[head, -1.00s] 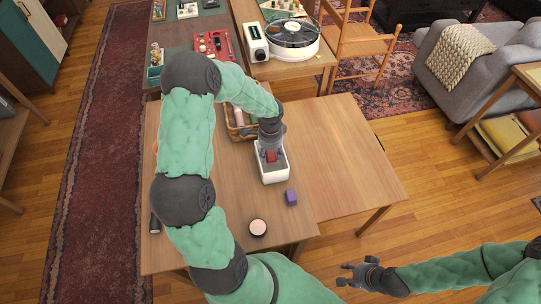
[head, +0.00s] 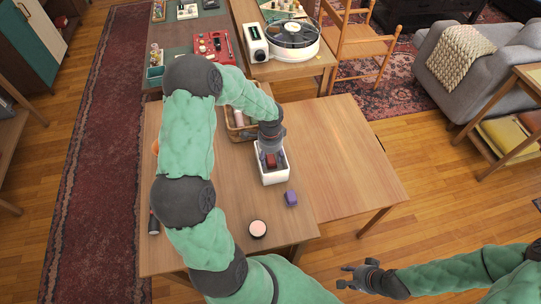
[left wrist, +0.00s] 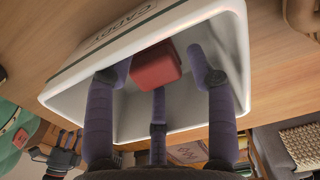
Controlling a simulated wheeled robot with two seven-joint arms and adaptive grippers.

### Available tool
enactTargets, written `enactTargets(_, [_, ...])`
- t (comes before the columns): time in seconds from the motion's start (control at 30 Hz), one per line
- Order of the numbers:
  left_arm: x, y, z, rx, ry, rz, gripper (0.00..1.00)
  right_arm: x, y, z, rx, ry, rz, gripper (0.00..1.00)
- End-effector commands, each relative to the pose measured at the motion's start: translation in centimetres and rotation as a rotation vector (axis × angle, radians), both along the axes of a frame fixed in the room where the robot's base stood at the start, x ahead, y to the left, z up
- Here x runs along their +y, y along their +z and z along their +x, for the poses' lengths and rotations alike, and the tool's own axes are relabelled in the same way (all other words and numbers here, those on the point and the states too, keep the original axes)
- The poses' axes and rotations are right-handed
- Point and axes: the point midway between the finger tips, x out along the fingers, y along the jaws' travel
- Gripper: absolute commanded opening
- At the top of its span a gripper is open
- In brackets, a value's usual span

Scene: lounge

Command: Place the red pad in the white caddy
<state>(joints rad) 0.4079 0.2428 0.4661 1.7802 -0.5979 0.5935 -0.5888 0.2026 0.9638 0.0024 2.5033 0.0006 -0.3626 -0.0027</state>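The white caddy (head: 275,178) stands on the wooden table, open at the top. In the left wrist view the caddy (left wrist: 75,66) shows its lettered wall and its inside. The red pad (head: 271,161) is inside the caddy; the left wrist view shows it (left wrist: 156,66) between and beyond the spread fingertips. My left gripper (head: 270,152) is at the caddy's opening, with its fingers (left wrist: 158,90) reaching in, open and apart from the pad at the sides. My right gripper (head: 352,277) is open and empty, low at the right, away from the table.
A purple block (head: 291,198) and a round pale-topped jar (head: 258,229) lie close to the caddy. A wicker basket (head: 240,130) stands behind it. A dark cylinder (head: 154,223) is at the left edge. The right part of the table (head: 345,160) is clear.

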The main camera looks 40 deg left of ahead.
Motion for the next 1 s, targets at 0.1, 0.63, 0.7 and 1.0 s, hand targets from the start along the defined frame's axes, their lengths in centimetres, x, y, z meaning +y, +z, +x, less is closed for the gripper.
enactTargets(0.1, [0.0, 0.0, 0.0, 0.0, 0.0, 0.0, 0.55, 0.0, 0.0, 0.0, 0.0, 0.0, 0.0, 0.4])
enactTargets(0.63, [0.0, 6.1, 0.1, -0.003, 0.001, 0.001, 0.55, 0.0, 2.9, 0.0, 0.0, 0.0, 0.0, 0.4])
enactTargets(0.7, [0.0, 7.6, 0.1, -0.003, 0.0, 0.001, 0.55, 0.0, 3.4, 0.0, 0.0, 0.0, 0.0, 0.4])
enactTargets(1.0, [0.0, 12.2, 0.0, -0.001, -0.001, 0.001, 0.55, 0.0, 4.9, 0.0, 0.0, 0.0, 0.0, 0.4])
